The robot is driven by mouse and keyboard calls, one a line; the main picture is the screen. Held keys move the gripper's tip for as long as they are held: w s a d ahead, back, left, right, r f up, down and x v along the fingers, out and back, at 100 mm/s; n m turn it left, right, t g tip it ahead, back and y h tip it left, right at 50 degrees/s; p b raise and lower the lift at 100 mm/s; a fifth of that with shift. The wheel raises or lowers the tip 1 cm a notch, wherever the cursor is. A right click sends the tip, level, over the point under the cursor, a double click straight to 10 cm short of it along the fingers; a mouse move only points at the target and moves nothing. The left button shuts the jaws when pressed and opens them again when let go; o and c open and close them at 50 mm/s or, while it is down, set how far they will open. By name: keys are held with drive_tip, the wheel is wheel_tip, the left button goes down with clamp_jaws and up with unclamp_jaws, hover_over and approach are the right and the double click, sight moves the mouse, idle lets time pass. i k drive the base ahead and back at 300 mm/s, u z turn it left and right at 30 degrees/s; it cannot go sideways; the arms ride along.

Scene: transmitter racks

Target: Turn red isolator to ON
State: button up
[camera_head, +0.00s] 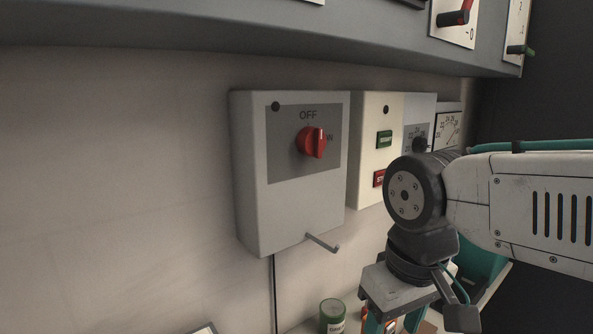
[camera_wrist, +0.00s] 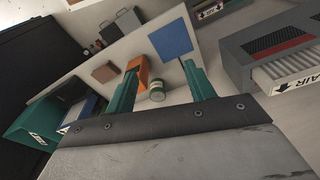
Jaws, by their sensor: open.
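The red isolator knob (camera_head: 312,142) sits on a dark grey plate on the front of a grey wall box (camera_head: 290,215). OFF is printed above the knob; the label at its right is partly covered by it. The white mark on the knob's grip is near the upper end, on the OFF side. My gripper shows in the wrist view (camera_wrist: 162,72) with its two teal fingers apart and nothing held between them. In the head view it is low and right of the box, pointing down, with its fingertips cut off by the lower edge. It does not touch the knob.
A cream box (camera_head: 370,190) with green and red buttons stands right of the isolator box, partly behind my arm. A green can (camera_head: 332,315) stands below. A grey shelf (camera_head: 250,40) overhangs. The wall at left is clear.

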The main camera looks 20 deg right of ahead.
sight(311, 141)
drive_tip(key=u, duration=0.75)
drive_tip(key=k, duration=1.7)
drive_tip(key=z, duration=0.85)
drive_tip(key=i, duration=1)
drive_tip(key=u, duration=0.05)
